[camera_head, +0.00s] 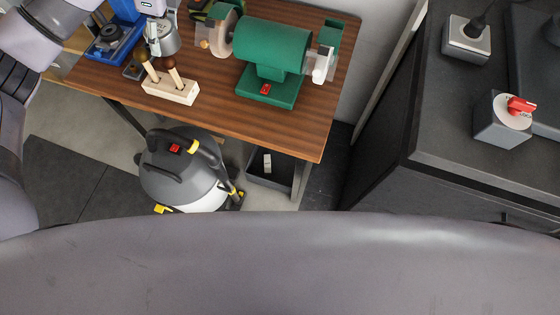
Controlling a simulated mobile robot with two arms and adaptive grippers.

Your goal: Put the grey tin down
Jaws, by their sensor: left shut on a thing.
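The grey tin (166,42) is a small metallic cylinder at the upper left of the head view, over the left part of the wooden workbench (215,100). My left gripper (157,24) is shut on it from above and hides part of it. The tin is just behind the brown-handled tools in a pale wooden block. I cannot tell whether its underside touches the bench. My right gripper is not in view.
The wooden block (172,90) holds tools near the front edge. A blue vise (118,38) stands left of the tin, and a green bench grinder (272,50) stands right. A vacuum cleaner (180,172) is on the floor. Bare bench lies between block and grinder.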

